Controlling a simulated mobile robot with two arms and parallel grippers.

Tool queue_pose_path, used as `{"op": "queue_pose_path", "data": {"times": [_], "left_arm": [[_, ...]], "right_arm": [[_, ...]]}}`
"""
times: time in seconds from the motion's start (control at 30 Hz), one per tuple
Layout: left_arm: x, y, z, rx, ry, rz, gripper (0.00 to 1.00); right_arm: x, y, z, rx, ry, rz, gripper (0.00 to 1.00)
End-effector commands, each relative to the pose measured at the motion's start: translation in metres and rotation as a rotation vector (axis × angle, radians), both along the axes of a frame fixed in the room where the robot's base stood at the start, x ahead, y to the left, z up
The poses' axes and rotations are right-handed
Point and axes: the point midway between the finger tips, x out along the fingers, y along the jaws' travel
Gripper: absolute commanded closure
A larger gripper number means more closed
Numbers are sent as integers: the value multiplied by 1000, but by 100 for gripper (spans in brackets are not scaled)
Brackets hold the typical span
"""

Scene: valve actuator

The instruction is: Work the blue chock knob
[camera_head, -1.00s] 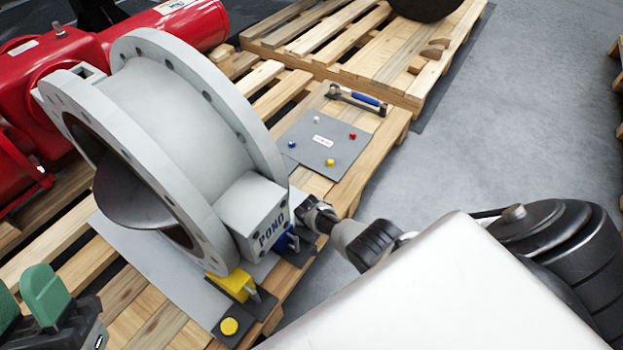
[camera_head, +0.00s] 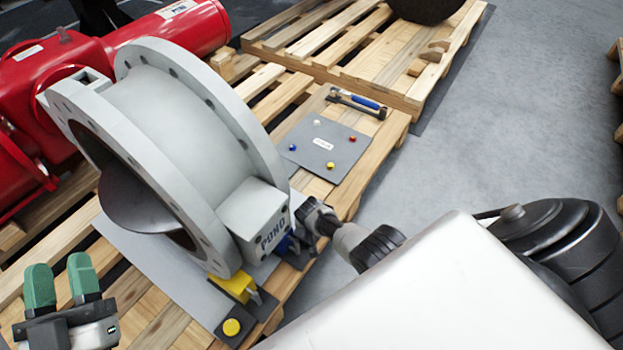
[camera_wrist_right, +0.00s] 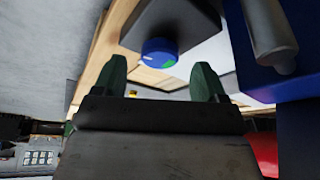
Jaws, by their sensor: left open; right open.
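The blue knob (camera_wrist_right: 158,52), with a pale mark and a green patch on its face, sits on a dark base in the right wrist view. My right gripper (camera_wrist_right: 160,76) is open. The knob shows in the gap between its green fingertips, with space on both sides. The blue chock (camera_wrist_right: 262,70) stands to the right there. In the head view the blue chock (camera_head: 283,246) sits beside the grey valve (camera_head: 185,130), partly covered by my right gripper, and the knob is hidden. My left gripper (camera_head: 61,282) is open and empty at the lower left.
A yellow chock (camera_head: 232,287) and yellow knob (camera_head: 231,327) stand at the valve's near side. Red machinery (camera_head: 50,90) stands behind left; grey floor is clear at right.

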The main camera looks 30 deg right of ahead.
Motion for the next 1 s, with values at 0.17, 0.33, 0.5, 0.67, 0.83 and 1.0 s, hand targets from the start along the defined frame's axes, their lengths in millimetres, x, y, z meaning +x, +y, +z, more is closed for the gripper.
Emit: {"op": "queue_pose_path", "data": {"times": [0.17,0.33,0.5,0.67,0.83,1.0], "left_arm": [[7,3,-21,56,200,13,57],[9,7,-46,106,393,23,57],[4,13,-71,156,587,35,57],[-7,19,-93,200,770,46,57],[-23,28,-115,244,965,57,57],[-46,37,-132,288,1159,69,57]], "right_arm": [[-4,3,11,1,1,0,28],[-6,5,20,1,1,0,28],[-10,7,28,0,1,1,28],[-12,9,37,0,1,1,28],[-16,11,46,0,1,1,28],[-19,14,56,1,2,1,28]]}}
